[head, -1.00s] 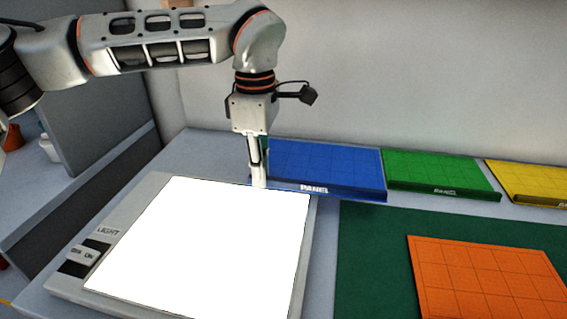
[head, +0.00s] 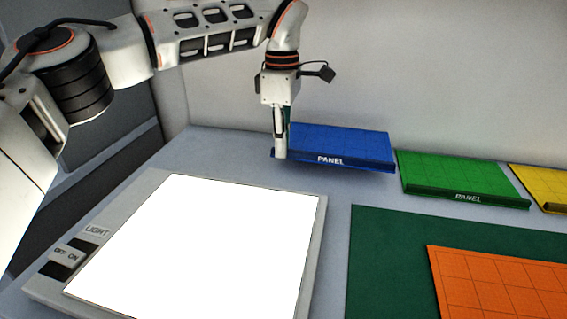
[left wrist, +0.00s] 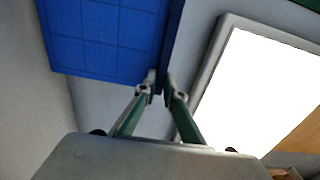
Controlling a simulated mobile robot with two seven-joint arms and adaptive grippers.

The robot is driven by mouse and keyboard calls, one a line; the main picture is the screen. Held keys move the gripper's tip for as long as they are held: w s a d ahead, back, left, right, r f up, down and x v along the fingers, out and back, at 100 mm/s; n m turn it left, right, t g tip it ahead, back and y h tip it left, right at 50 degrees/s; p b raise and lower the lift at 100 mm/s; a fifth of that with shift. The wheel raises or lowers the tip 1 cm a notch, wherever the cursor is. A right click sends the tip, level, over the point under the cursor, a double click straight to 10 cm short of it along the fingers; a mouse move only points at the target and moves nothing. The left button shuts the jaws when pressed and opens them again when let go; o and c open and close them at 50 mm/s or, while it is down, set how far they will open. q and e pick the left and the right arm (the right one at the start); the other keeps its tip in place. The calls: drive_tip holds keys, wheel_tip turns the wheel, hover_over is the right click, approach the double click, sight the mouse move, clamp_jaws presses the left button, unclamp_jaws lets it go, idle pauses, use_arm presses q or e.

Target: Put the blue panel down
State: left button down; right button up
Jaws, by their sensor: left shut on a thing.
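The blue panel (head: 340,145) is a flat gridded slab with a "PANEL" label on its front edge, at the back of the table, left of the green panel. My left gripper (head: 280,153) comes down from above and is shut on the panel's left front corner. In the left wrist view the two fingertips (left wrist: 160,83) close on the edge strip of the blue panel (left wrist: 105,40). Whether the panel touches the table or hangs slightly above it, I cannot tell. My right gripper is not in view.
A lit white light box (head: 313,225) lies in front, with bare table between it and the panel. The green panel (head: 460,175) and yellow panel (head: 545,180) stand to the right. An orange panel (head: 500,285) lies on a dark green mat (head: 375,250). A wall rises behind.

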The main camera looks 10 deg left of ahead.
sight(283, 175)
use_arm(q)
drive_tip(key=shift+f, duration=0.65)
wheel_tip(283, 175, down, 4)
drive_tip(key=shift+w+f+b, duration=0.1)
drive_tip(key=shift+w+b, duration=0.05)
drive_tip(key=shift+b, duration=0.55)
drive_tip(key=shift+w, duration=0.1)
drive_tip(key=shift+r, duration=0.25)
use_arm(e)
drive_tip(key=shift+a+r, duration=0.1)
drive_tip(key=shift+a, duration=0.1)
use_arm(q)
drive_tip(key=c, duration=2.1)
unclamp_jaws()
drive_tip(key=shift+f, duration=0.15)
drive_tip(key=shift+c, duration=0.2)
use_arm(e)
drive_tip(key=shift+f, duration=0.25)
